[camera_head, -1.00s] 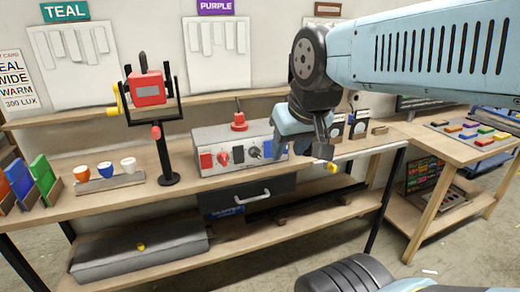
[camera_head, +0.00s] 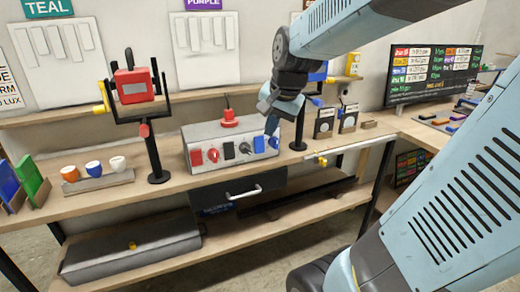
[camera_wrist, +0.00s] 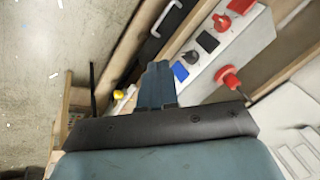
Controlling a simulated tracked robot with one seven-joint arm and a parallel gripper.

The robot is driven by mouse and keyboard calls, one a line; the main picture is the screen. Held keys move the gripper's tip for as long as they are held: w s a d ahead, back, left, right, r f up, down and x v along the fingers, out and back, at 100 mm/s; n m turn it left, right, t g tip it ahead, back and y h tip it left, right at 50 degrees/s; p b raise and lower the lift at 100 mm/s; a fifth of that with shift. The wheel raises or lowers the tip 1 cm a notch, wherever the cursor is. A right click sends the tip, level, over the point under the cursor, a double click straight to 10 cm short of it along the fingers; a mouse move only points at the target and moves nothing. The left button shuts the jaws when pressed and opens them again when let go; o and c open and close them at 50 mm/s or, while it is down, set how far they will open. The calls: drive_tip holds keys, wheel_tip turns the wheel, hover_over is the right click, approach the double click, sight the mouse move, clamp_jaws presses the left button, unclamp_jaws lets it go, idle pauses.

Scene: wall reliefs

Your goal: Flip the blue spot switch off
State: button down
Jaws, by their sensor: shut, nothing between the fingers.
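A grey control box (camera_head: 215,132) on the bench has a row of red, black and blue controls on its front. The blue square switch (camera_head: 259,144) is near the right end of the row, with a blue knob (camera_head: 273,142) to its right. My gripper (camera_head: 271,128) is shut and empty, pointing down at the box's right end, close to the blue controls; contact cannot be told. In the wrist view, the shut fingers (camera_wrist: 158,72) are left of the blue square switch (camera_wrist: 180,72). The blue knob is hidden there. The switch's position is too small to read.
A red mushroom button (camera_head: 229,119) sits on the box. A red lamp (camera_head: 134,87) stands to the left; a blue lamp (camera_head: 318,77) is partly behind my arm. Cups (camera_head: 93,168) stand on the left. A drawer handle (camera_head: 244,193) sticks out below the box.

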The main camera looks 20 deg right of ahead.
sight(259, 145)
drive_tip(key=w+d+f+m+g, duration=0.1)
drive_tip(key=w+d+f+m, duration=0.6)
drive_tip(key=w, duration=0.4)
drive_tip(key=f+m, duration=0.1)
drive_tip(key=m, duration=0.1)
drive_tip(key=shift+w+d+m+h, duration=0.25)
drive_tip(key=shift+w+m+h, duration=0.05)
drive_tip(key=shift+f, duration=0.2)
drive_tip(key=shift+w+f, duration=1.2)
drive_tip(key=shift+f, duration=0.45)
drive_tip(key=shift+w+f, duration=1.15)
drive_tip(key=shift+f, duration=0.55)
drive_tip(key=shift+w+f, duration=1.2)
drive_tip(key=shift+f, duration=0.45)
